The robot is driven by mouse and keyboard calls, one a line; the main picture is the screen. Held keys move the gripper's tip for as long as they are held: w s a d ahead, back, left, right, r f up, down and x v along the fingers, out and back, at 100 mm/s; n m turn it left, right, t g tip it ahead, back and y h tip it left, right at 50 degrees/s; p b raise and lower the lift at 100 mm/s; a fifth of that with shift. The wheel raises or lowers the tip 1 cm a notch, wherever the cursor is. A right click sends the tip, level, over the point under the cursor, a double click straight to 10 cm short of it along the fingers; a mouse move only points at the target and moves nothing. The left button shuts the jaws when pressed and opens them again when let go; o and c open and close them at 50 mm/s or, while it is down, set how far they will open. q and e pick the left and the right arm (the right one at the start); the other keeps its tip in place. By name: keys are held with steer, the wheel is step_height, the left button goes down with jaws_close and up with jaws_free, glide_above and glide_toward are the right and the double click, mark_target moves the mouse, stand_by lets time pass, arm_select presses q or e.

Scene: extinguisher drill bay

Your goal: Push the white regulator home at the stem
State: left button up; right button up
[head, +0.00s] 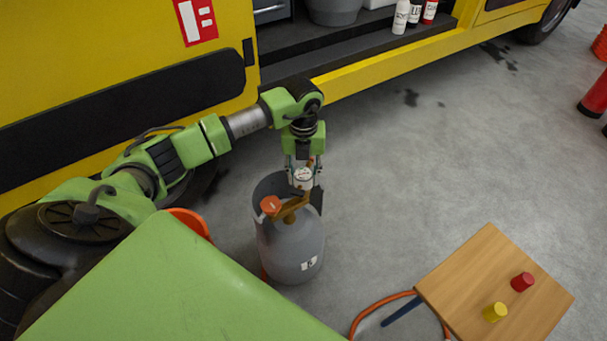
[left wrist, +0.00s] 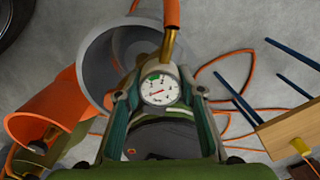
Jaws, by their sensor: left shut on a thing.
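A grey gas cylinder (head: 290,248) stands upright on the floor, with a brass stem (head: 292,209) and an orange knob (head: 270,206) at its top. My left gripper (head: 303,180) is above the cylinder top, pointing down, shut on the white regulator (head: 303,174). I cannot tell whether regulator and stem touch. My right gripper is out of view.
A small wooden table (head: 470,275) with a red cap (head: 522,282) and a yellow cap (head: 495,312) stands at the right. An orange hose (head: 375,303) lies on the floor. A yellow truck (head: 390,60) is behind.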

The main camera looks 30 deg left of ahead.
arm_select(q)
steer(key=o, duration=1.2)
step_height(320, 180, up, 12)
steer(key=shift+r, duration=0.1)
